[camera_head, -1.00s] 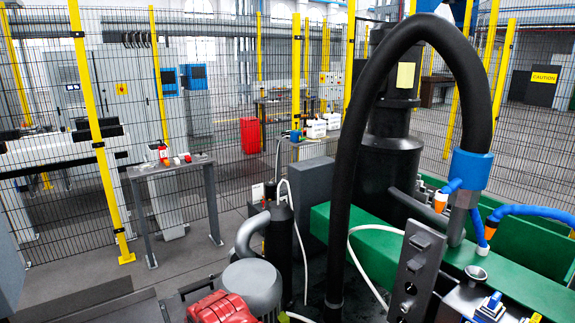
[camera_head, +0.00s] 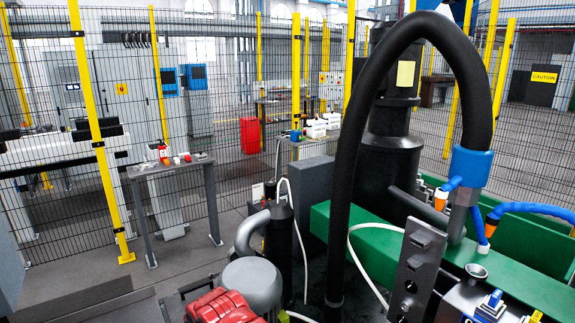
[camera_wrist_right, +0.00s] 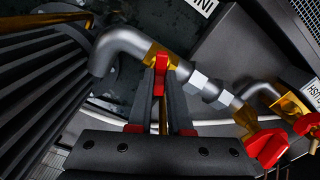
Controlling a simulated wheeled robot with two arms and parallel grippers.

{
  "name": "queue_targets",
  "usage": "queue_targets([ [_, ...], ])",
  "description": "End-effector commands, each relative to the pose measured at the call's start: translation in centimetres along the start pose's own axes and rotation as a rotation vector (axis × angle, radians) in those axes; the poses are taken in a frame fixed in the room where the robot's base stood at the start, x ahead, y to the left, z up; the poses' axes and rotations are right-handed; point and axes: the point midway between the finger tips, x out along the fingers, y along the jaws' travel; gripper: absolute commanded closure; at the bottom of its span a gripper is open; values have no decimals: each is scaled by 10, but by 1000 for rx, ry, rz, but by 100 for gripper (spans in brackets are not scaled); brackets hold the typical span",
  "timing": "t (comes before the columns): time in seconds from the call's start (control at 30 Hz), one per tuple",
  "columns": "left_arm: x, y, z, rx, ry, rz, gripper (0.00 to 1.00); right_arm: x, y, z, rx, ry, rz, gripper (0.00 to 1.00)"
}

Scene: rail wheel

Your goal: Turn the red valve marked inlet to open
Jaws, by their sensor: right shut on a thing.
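The red valve handle (camera_wrist_right: 160,74) stands on a brass valve body on a grey pipe in the right wrist view. A white label (camera_wrist_right: 204,5) above it is cut off and reads "IN" in part. My right gripper (camera_wrist_right: 161,86) is shut on this red handle, with one dark finger on each side of it. The handle shows edge-on between the fingers. Neither gripper shows in the head view, and my left gripper is in no view.
A ribbed dark housing (camera_wrist_right: 40,85) fills the left. In the head view, a thick black hose (camera_head: 345,150) arches over green machinery (camera_head: 375,245).

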Motion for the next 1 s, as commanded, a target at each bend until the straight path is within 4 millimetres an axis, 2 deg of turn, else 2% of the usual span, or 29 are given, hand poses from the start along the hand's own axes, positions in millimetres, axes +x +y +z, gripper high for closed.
queue_targets([
  [0.03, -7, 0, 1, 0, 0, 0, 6, 3, 1, 0, -34, -1, 2, 100],
  [0.4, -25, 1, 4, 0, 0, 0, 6, 2, 1, 0, -277, 2, 1, 100],
  [0.8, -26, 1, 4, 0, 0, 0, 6, 0, 0, 0, -305, 2, 0, 100],
  [1.0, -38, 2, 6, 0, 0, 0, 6, 3, 1, 0, -400, 1, 1, 100],
])
